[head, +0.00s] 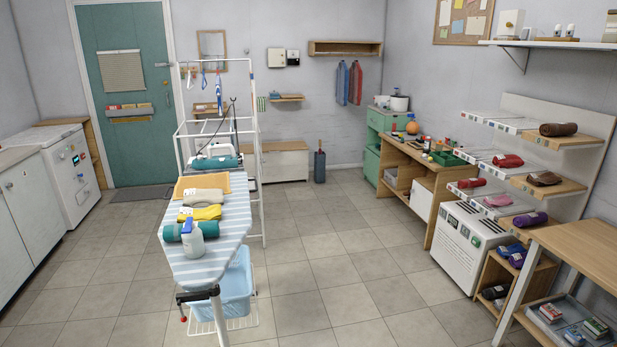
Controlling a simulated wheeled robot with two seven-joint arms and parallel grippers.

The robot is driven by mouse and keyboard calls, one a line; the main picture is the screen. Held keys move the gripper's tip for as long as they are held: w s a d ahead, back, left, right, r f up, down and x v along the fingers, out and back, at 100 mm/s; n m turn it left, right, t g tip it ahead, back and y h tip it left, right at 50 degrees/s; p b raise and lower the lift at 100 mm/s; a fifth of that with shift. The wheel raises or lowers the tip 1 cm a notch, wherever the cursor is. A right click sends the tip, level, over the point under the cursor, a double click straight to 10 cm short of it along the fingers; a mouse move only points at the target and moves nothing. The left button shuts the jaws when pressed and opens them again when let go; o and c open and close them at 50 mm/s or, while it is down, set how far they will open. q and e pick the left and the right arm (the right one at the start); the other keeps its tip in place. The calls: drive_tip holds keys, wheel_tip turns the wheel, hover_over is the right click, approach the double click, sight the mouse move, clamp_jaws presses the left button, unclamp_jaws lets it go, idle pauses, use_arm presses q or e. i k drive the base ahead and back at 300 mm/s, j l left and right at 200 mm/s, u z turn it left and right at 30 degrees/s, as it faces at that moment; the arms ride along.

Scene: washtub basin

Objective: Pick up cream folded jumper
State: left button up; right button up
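A cream or beige folded garment (205,198), which looks like the cream folded jumper, lies on the striped ironing board (215,255). It has a small white tag. It sits between a flat tan-orange item (201,181) behind it and a yellow folded garment (200,213) in front. Neither of my grippers is in view.
A teal rolled item (172,233) and a spray bottle (193,243) stand at the board's near end. A blue basket (236,292) sits below it. Stepped shelves (560,141) with rolled garments and a wooden table (585,245) line the right. Tiled floor between is clear.

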sight(192, 198)
drive_tip(key=i+l+z, duration=0.1)
drive_tip(key=i+z, duration=0.15)
drive_tip(key=i, duration=0.7)
drive_tip(key=i+j+z, duration=0.1)
drive_tip(key=i+z, duration=0.2)
drive_tip(key=i, duration=0.6)
